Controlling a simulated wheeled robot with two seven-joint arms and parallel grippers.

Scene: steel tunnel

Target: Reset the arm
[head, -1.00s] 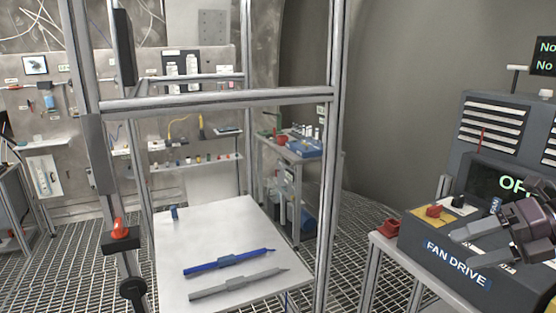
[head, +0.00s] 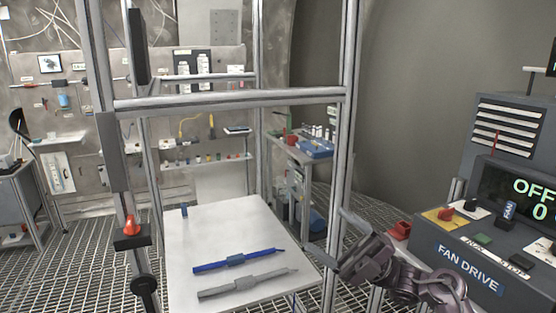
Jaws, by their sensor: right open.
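My right gripper (head: 325,230) is dark, open and empty. Its fingers point left, just off the right edge of the white table (head: 215,232) and in front of a frame post. My right arm (head: 420,278) comes in from the lower right, past the left side of the fan drive panel (head: 428,244). The gripper appears to touch nothing, though its exact depth is hard to tell. My left gripper is not in view.
A metal post (head: 345,120) and crossbar (head: 230,101) frame the table. A blue tool (head: 236,261) and a grey tool (head: 240,284) lie on it. The fan panel display (head: 533,197) reads OFF and 0. Grating floor lies around.

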